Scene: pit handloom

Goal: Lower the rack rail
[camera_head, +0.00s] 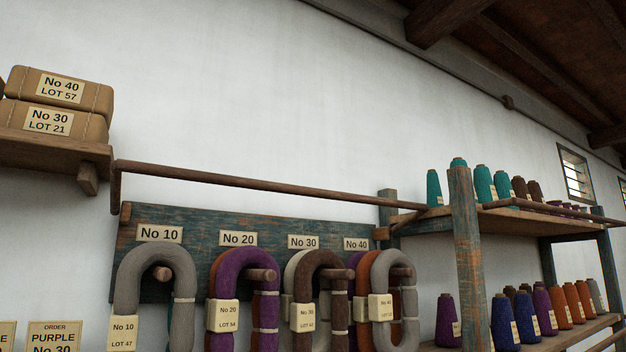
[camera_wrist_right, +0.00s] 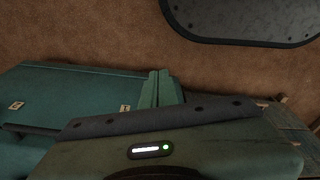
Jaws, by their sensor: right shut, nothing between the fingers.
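The rack rail (camera_head: 270,184) is a long brown wooden bar in the head view. It runs above the pegs and the blue-green peg board, with a short arm going down at its left end. Its right end reaches the post of the cone shelf. Hanks of yarn (camera_head: 238,290) hang on the pegs below it, under labels No 10 to No 40. Neither gripper shows in the head view, and nothing touches the rail there. My right gripper (camera_wrist_right: 160,88) shows in the right wrist view, shut and empty, over a brown floor. The rail is not in that view.
Wrapped parcels (camera_head: 55,106) lie on a wooden shelf (camera_head: 60,150) at the upper left. A shelf rack with a painted post (camera_head: 466,255) holds cones of yarn (camera_head: 484,184) at the right. The white wall above the rail is clear.

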